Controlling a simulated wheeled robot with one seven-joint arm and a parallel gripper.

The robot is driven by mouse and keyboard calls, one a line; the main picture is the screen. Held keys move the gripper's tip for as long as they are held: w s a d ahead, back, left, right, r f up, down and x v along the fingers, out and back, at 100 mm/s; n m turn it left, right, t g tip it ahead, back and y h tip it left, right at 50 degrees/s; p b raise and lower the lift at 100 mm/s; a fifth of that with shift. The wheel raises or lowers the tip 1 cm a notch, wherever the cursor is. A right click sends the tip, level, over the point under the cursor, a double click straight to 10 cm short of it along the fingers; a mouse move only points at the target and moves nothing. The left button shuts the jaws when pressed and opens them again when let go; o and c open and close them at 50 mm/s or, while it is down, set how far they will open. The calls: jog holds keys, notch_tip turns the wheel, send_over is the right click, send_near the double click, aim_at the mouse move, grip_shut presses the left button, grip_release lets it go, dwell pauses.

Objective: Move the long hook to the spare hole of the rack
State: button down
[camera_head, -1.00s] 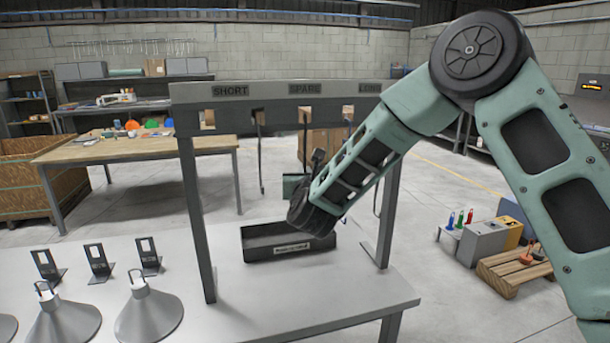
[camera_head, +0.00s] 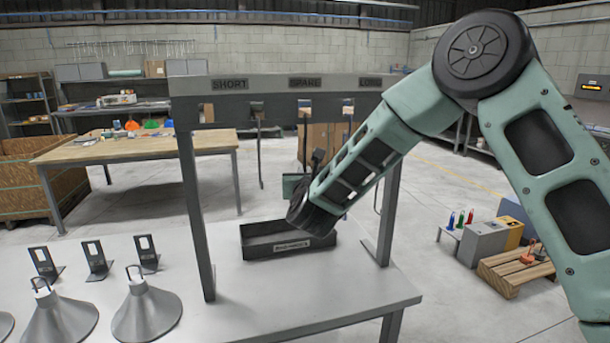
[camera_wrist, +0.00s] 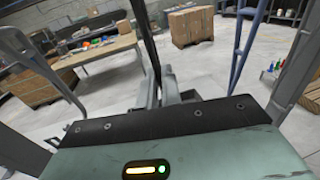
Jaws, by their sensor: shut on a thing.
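The rack (camera_head: 190,200) is a dark frame on the bench, its top bar marked SHORT, SPARE and LONG. Dark hooks hang along the bar; one (camera_head: 261,160) hangs between the SHORT and SPARE labels. A thin dark upright hook (camera_head: 304,135) is below the SPARE label, just above my wrist. In the wrist view, my gripper (camera_wrist: 166,92) is shut on a long dark rod, which looks like this hook (camera_wrist: 147,40). The rod runs upward out of the picture. My forearm and wrist hide the right part of the rack; the hook's lower end is hidden.
A black tray (camera_head: 257,246) stands on the bench (camera_head: 270,305) beneath the rack. Grey conical hoods (camera_head: 147,310) and small upright brackets (camera_head: 95,258) stand at left. The rack's right post (camera_head: 388,215) is close beside my forearm. The front of the bench is clear.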

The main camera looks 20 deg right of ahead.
jog(key=shift+f, duration=0.2)
jog(key=c, duration=1.5)
grip_release()
jog(key=shift+s, duration=0.1)
